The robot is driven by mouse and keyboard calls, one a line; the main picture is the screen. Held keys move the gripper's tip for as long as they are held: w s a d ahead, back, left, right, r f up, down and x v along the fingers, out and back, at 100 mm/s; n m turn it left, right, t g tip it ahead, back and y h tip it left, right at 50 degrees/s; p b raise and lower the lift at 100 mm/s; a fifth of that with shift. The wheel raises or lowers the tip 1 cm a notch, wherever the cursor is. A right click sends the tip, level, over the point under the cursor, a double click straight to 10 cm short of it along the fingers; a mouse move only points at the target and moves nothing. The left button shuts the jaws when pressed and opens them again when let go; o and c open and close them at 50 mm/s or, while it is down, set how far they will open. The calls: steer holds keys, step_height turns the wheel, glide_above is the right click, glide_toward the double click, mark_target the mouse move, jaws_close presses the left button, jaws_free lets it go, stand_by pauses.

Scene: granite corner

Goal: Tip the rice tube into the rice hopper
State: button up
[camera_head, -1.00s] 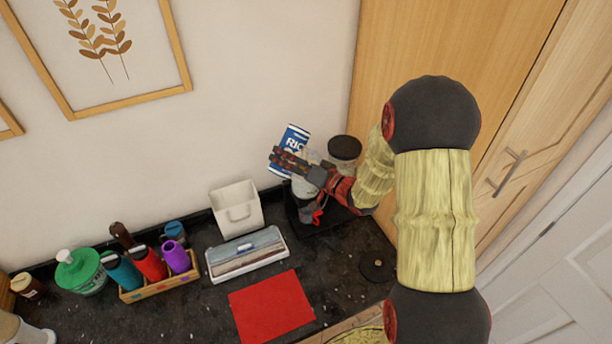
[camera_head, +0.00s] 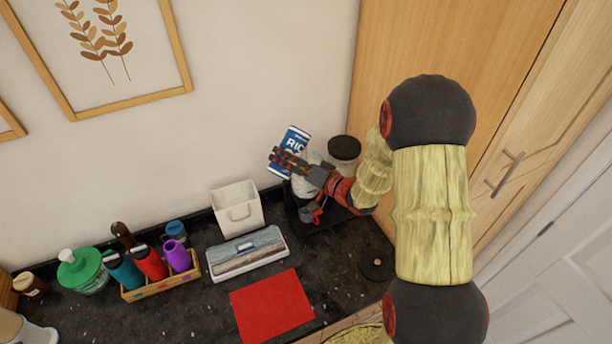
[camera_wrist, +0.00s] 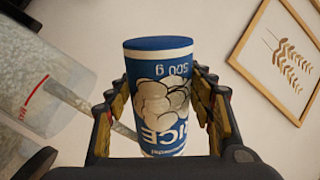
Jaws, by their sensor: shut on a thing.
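The rice tube (camera_head: 293,140) is blue and white with rice lettering. My gripper (camera_head: 287,160) is shut around its body and holds it up by the wall, leaning. In the wrist view the tube (camera_wrist: 158,95) sits between both fingers with its lettering upside down and a blue end at the top. A clear container with a red mark, seemingly the rice hopper (camera_wrist: 25,85), shows at the left of that view, apart from the tube. In the head view the hopper (camera_head: 304,188) is below my gripper and partly hidden by it.
The hopper stands on a black base (camera_head: 335,222) in the corner. A dark-lidded jar (camera_head: 344,152) is close right of my gripper. A white bin (camera_head: 237,207), a flat box (camera_head: 247,252), a red mat (camera_head: 270,305) and a bottle rack (camera_head: 160,285) occupy the counter leftward.

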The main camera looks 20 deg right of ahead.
steer(key=shift+a+m+p, duration=0.15)
steer(key=shift+m+p, duration=0.55)
steer(key=shift+p, duration=0.25)
steer(key=shift+s+f+m+p, duration=0.1)
steer(key=shift+f+m+p, duration=0.25)
steer(key=shift+m+p, duration=0.4)
stand_by(1.1)
steer(key=shift+r+n+b, duration=0.55)
steer(key=shift+n+b, duration=0.35)
steer(key=shift+n, duration=0.15)
steer(key=shift+r+n, duration=0.3)
steer(key=shift+b, duration=0.3)
